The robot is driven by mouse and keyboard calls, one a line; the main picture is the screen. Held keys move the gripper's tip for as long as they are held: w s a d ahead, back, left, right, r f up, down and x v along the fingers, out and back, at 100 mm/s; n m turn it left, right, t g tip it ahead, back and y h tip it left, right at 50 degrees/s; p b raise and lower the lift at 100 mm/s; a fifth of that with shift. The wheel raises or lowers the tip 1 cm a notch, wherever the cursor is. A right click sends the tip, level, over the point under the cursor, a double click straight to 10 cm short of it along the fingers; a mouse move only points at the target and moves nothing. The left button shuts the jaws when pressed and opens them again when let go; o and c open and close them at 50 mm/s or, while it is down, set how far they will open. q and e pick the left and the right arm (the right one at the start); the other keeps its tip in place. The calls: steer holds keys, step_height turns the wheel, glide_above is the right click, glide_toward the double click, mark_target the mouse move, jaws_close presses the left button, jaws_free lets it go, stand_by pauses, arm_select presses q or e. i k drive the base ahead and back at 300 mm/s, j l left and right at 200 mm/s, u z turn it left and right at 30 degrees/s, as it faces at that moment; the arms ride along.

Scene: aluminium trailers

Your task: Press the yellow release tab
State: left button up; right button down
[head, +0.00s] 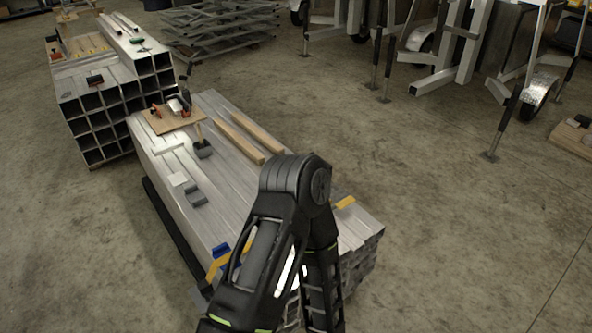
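I cannot clearly make out the yellow release tab. One yellow piece (345,202) lies on the near right part of the aluminium stack (362,222). Another yellow piece (216,267) shows at the stack's near left edge, beside a blue item (221,250). Which of these, if either, is the tab I cannot tell. One of my black arms rises from the bottom, bends at the elbow over the stack and runs back down out of the frame, hiding part of the stack. Neither of my grippers is in view.
A wooden board (160,124) with a clamp-like tool (180,104) lies on the stack's far end. Two wooden strips (257,132) lie along it. Square aluminium tubes (105,117) are piled at the far left. Trailer frames (450,60) stand at the back right.

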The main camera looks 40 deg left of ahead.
mark_target(344, 202)
steer(key=i+u, duration=0.2)
steer(key=u, duration=0.25)
steer(key=i+l+u, duration=0.15)
steer(key=u, duration=0.25)
steer(key=i+l+u, duration=0.15)
steer(key=u, duration=0.3)
steer(key=i+l+u, duration=0.1)
steer(key=l+u, duration=0.3)
steer(key=i+l+u, duration=0.1)
steer(key=u, duration=0.35)
steer(key=l+u, duration=0.4)
